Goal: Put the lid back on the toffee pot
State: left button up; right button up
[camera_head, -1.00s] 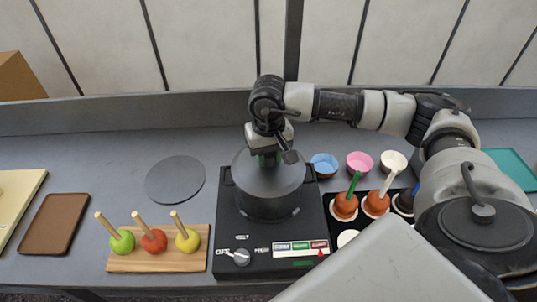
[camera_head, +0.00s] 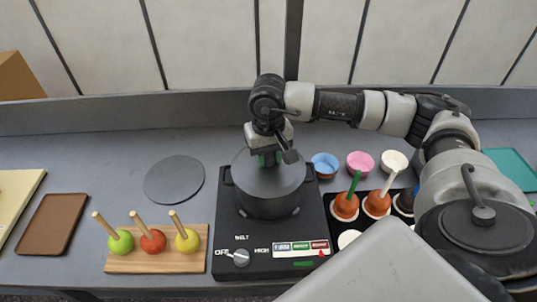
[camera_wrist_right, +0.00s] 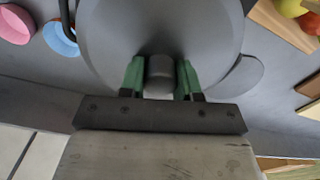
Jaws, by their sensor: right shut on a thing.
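The toffee pot (camera_head: 268,207) is dark grey and stands on the black hob in the head view. The grey round lid (camera_head: 287,178) is over the pot's mouth and looks level. I cannot tell whether it is fully seated on the rim. My right gripper (camera_head: 267,160) comes down from above and is shut on the lid's knob. In the right wrist view the green fingers (camera_wrist_right: 160,80) stand on both sides of the knob (camera_wrist_right: 160,68), with the lid (camera_wrist_right: 160,25) filling the top. My left gripper is not in view.
A grey disc (camera_head: 174,180) lies left of the pot. A wooden board (camera_head: 155,262) with three apples on sticks is in front of it. Right of the hob (camera_head: 228,225) are coated apples on a black tray and blue, pink and white cups (camera_head: 360,164).

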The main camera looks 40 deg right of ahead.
jog(key=shift+b, duration=0.4)
dwell(0.5)
jog(key=o, duration=1.6)
jog(key=shift+c, duration=0.2)
jog(key=shift+r, duration=0.1)
jog(key=shift+r+p, duration=1.6)
jog(key=shift+r, duration=1.85)
grip_shut()
